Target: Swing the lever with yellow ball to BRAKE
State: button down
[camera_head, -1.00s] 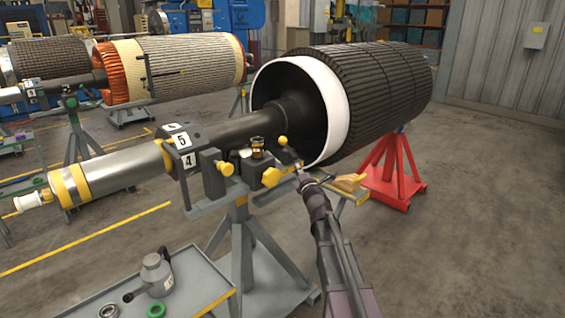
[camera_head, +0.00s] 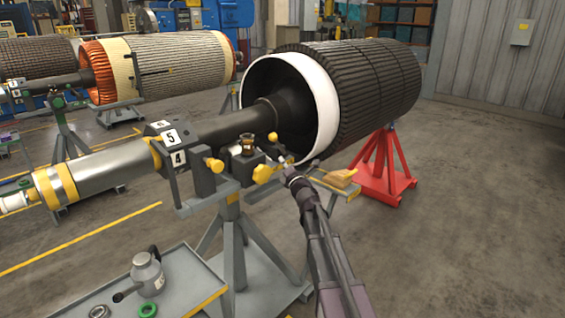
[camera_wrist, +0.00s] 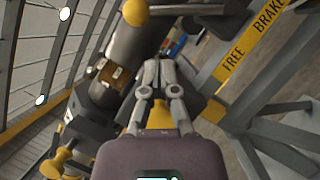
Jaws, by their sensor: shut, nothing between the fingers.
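The lever's yellow ball (camera_head: 273,136) stands above the grey rotor stand, in front of the white-rimmed rotor end. My gripper (camera_head: 283,158) is just below and right of the ball in the head view. In the wrist view the yellow ball (camera_wrist: 136,12) is at the top edge, beyond my gripper (camera_wrist: 158,72). The fingers are together with nothing between them. A gap shows between fingertips and ball; contact is not visible.
The dark rotor (camera_head: 370,85) fills the space behind, on a red stand (camera_head: 385,165). A grey cart (camera_head: 190,283) stands at front left. Floor at right is clear.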

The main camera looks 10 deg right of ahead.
aim_at(279, 145)
jog(key=p+x, duration=0.1)
jog(key=x, duration=0.7)
jog(key=shift+w+p, duration=0.1)
jog(key=shift+p, duration=0.3)
jog(key=shift+d+r, duration=0.1)
